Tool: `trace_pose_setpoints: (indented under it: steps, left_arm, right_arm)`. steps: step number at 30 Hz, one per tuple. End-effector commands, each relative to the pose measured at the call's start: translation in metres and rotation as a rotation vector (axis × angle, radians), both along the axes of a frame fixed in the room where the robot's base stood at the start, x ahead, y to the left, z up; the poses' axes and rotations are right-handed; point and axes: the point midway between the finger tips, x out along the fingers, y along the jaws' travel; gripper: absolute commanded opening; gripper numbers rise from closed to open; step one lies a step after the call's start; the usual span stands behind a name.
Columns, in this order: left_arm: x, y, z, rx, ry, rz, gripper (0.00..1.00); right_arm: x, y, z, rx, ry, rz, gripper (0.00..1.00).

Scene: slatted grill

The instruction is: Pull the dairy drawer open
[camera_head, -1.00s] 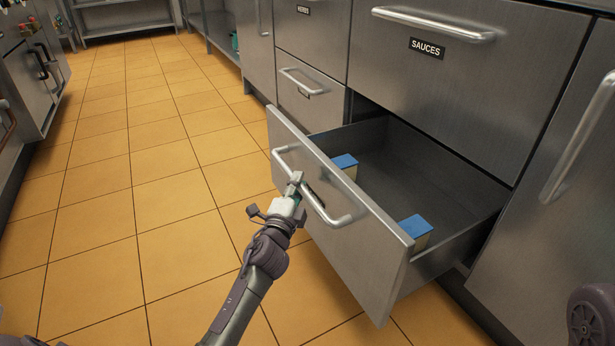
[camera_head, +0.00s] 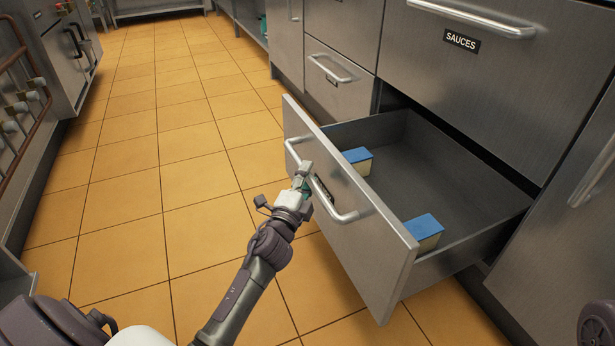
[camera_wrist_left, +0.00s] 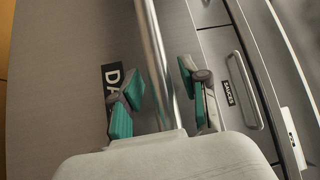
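The dairy drawer (camera_head: 345,235) is pulled far out, below the drawer labelled SAUCES. Its label, with "DA" readable in the left wrist view (camera_wrist_left: 112,80), is partly hidden by a finger. My left gripper (camera_head: 305,178) is at the drawer's bar handle (camera_head: 338,212). In the left wrist view, the fingers (camera_wrist_left: 160,85) stand on either side of the handle bar (camera_wrist_left: 157,45), with narrow gaps visible, so it looks open around the bar. Two blue-topped blocks (camera_head: 357,156) (camera_head: 423,227) are inside the drawer. My right gripper is not in view.
The SAUCES drawer (camera_head: 490,75) is closed above. A smaller closed drawer (camera_head: 338,85) is to the left. Open tiled floor (camera_head: 150,190) lies left of the drawer. A cabinet with a rail (camera_head: 35,130) stands at the far left.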

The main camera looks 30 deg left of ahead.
Motion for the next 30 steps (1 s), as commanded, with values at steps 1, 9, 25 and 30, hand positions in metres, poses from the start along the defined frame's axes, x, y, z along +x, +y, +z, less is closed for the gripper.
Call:
trace_pose_setpoints:
  steps: [1,9,25,30]
  left_arm:
    - [0.000,0.000,0.000,0.000,0.000,-0.001,0.47]
    - [-0.002,-0.001,0.000,-0.001,0.000,-0.002,0.47]
    - [-0.094,-0.013,-0.014,-0.001,0.003,0.000,0.47]
    - [-0.113,-0.015,-0.016,-0.001,0.001,0.000,0.47]
  right_arm:
    - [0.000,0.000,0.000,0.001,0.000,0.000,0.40]
    - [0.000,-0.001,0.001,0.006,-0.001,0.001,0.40]
    - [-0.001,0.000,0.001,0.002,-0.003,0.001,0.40]
    - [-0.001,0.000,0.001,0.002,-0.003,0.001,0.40]
